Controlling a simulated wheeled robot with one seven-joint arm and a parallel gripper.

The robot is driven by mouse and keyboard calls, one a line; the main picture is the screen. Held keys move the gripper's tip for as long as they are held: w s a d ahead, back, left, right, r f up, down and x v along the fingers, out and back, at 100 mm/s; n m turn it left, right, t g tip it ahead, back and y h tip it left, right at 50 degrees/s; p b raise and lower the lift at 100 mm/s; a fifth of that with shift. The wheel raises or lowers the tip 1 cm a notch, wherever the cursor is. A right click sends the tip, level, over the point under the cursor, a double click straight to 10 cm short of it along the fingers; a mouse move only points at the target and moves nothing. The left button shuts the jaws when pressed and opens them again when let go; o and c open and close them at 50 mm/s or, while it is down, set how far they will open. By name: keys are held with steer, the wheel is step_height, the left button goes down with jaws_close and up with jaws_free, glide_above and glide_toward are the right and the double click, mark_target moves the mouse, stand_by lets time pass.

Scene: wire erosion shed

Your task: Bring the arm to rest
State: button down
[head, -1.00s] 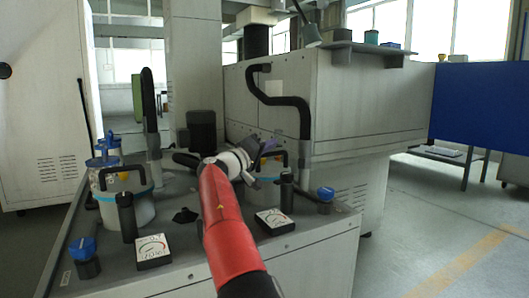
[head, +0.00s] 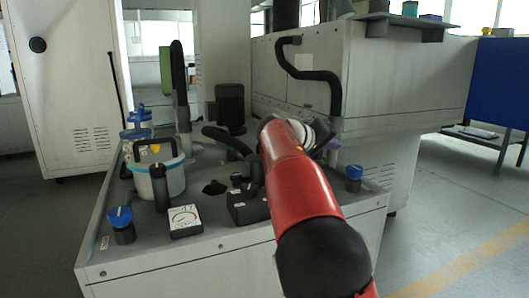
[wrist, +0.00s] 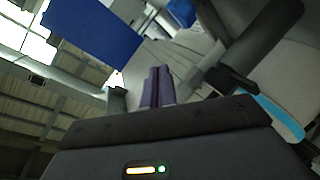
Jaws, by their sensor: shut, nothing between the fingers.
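My red arm reaches forward from the lower right of the head view, over the grey-topped bench (head: 235,242). My gripper (head: 328,141) is mostly hidden behind the arm; a bit of its purple fingers shows beyond the wrist. In the wrist view the two purple fingers (wrist: 158,86) stand side by side, shut, with nothing between them.
A black bent pipe (head: 334,92) stands behind my gripper. Open floor (head: 445,215) lies to the right.

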steer(key=s+d+f+g+y+p, duration=0.1)
steer(key=s+d+f+y, duration=0.15)
steer(key=s, duration=0.55)
steer(key=s+d+f+g+y+p, duration=0.1)
steer(key=s+d+y+p, duration=0.2)
steer(key=s, duration=0.5)
steer(key=s+a+f+y, duration=0.2)
steer(key=s+a+f, duration=0.1)
steer(key=s, duration=0.5)
steer(key=s+a+f+y+p, duration=0.1)
steer(key=s+a+f+y, duration=0.1)
steer(key=s, duration=0.7)
steer(key=s+a+f+y+p, duration=0.1)
steer(key=s+a+f, duration=0.3)
steer(key=s, duration=0.4)
steer(key=shift+s+f+n+y, duration=0.3)
steer(key=shift+s+f+y, duration=0.15)
steer(key=shift+y, duration=0.3)
